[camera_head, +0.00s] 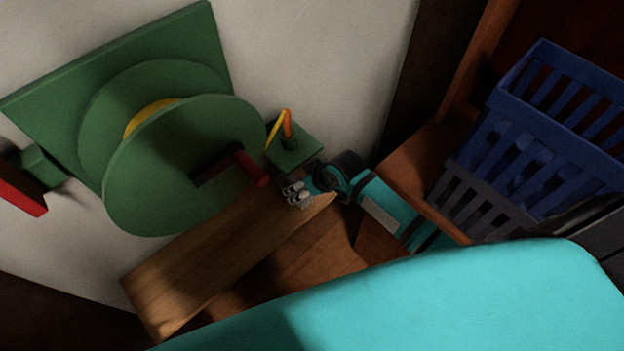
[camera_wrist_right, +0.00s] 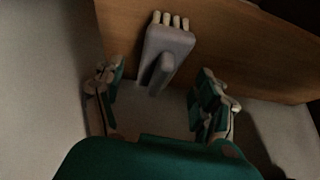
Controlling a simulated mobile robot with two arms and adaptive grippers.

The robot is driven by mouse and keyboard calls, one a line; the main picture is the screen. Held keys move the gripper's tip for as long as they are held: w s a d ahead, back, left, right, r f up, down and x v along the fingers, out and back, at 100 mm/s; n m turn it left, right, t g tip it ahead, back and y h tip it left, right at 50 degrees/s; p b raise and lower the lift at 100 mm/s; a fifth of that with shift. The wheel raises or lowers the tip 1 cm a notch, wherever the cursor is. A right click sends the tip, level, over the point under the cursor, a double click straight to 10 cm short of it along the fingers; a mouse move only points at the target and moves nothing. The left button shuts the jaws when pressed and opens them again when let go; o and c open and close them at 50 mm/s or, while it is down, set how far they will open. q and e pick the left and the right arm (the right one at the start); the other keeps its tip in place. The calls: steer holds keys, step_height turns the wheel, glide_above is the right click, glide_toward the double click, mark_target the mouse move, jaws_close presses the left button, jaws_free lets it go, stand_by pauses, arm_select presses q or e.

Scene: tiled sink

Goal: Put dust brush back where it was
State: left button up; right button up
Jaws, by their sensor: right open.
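The dust brush (camera_wrist_right: 168,50), a grey body and handle with a row of pale bristles, lies against the wooden board (camera_wrist_right: 225,40) in the right wrist view. My right gripper (camera_wrist_right: 160,78) is open, with one finger on each side of the brush's handle and visible gaps to both. In the head view my right gripper (camera_head: 305,186) is at the upper right end of the wooden board (camera_head: 215,250). Small pale tips beside it seem to be the bristles; the rest of the brush is hard to make out there. My left gripper is not in view.
A large green reel (camera_head: 185,165) with a red crank handle (camera_head: 250,168) is close to the left of my right gripper. A small green holder (camera_head: 294,150) with yellow and orange parts is just above it. Blue crates (camera_head: 545,130) stand at the right.

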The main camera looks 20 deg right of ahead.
steer(key=v, duration=0.7)
steer(key=shift+r, duration=0.1)
